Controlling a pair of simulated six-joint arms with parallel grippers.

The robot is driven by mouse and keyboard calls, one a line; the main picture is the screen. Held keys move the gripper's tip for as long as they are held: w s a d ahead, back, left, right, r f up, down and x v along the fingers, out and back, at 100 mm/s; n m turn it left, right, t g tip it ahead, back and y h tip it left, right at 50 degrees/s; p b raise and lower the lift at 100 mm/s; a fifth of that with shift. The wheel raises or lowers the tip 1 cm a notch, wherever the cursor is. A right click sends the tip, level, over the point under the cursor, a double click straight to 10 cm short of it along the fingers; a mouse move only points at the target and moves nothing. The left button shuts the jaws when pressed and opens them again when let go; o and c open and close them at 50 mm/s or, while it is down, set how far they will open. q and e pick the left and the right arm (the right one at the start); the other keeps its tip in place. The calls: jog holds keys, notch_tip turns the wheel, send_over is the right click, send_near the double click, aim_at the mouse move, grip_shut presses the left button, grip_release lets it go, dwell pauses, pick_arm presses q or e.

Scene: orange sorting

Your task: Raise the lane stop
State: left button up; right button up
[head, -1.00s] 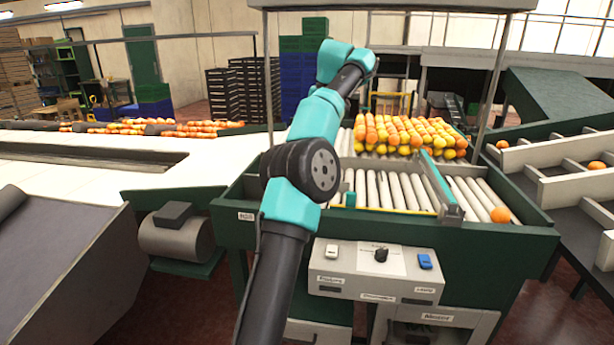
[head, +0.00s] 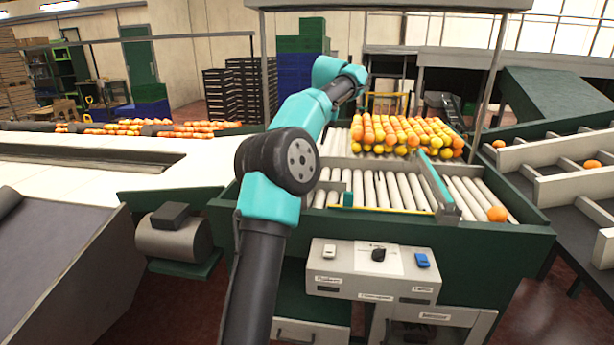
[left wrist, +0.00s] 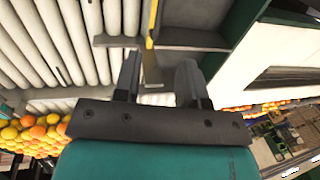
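My left arm rises from the bottom of the head view and reaches over the left side of the roller table (head: 532,231). Its gripper is hidden behind my own arm there. In the left wrist view my left gripper (left wrist: 160,78) has its two fingers apart. A yellow bar (left wrist: 152,45) with a flat, paler end shows between the fingers; it may be the lane stop, and I cannot tell whether the fingers touch it. A grey cross rail (left wrist: 190,40) runs beside it. My right gripper is in neither view.
Oranges and lemons (head: 405,135) sit in rows behind the rollers (head: 378,190). A teal-topped divider (head: 436,183) splits the rollers, and one orange (head: 497,214) lies to its right. A control box (head: 372,270) with switches is in front. Sloped chutes stand at right.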

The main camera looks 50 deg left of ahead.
pick_arm(q)
jog(key=f, duration=0.4)
jog(key=s+a+f, duration=0.1)
jog(key=f, duration=0.3)
jog(key=a+f, duration=0.1)
jog(key=f, duration=0.4)
jog(key=shift+s, duration=0.3)
jog(key=shift+c, duration=0.2)
grip_shut()
